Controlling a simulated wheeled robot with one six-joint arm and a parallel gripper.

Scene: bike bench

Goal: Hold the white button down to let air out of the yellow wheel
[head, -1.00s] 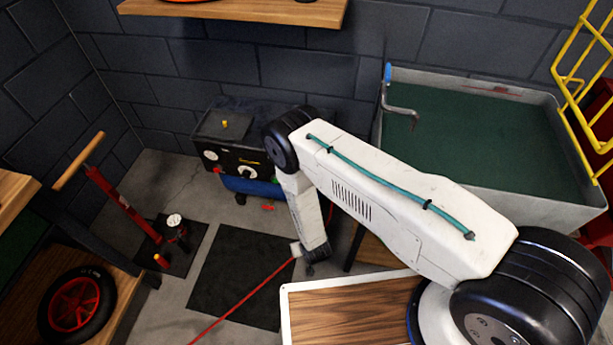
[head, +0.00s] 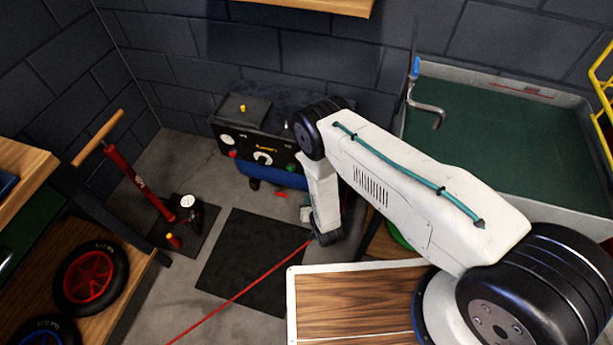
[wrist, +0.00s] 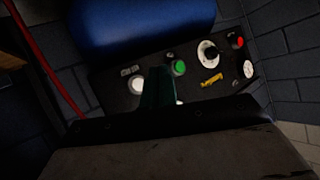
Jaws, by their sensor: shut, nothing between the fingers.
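The white button (wrist: 138,85) is on the black control panel (wrist: 190,94) in the wrist view, left of a green button (wrist: 179,67). My gripper (wrist: 157,73) is a dark, shut shape in front of the panel, overlapping the right side of the white button. I cannot tell whether it touches the panel. In the head view my arm hides the gripper and the white button; the panel (head: 240,148) shows left of the arm. No yellow wheel is in view.
A red pump (head: 140,187) stands at left, above a bench with a red-rimmed wheel (head: 90,278) and a blue-rimmed wheel (head: 45,331). A green-lined basin (head: 510,145) is at right.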

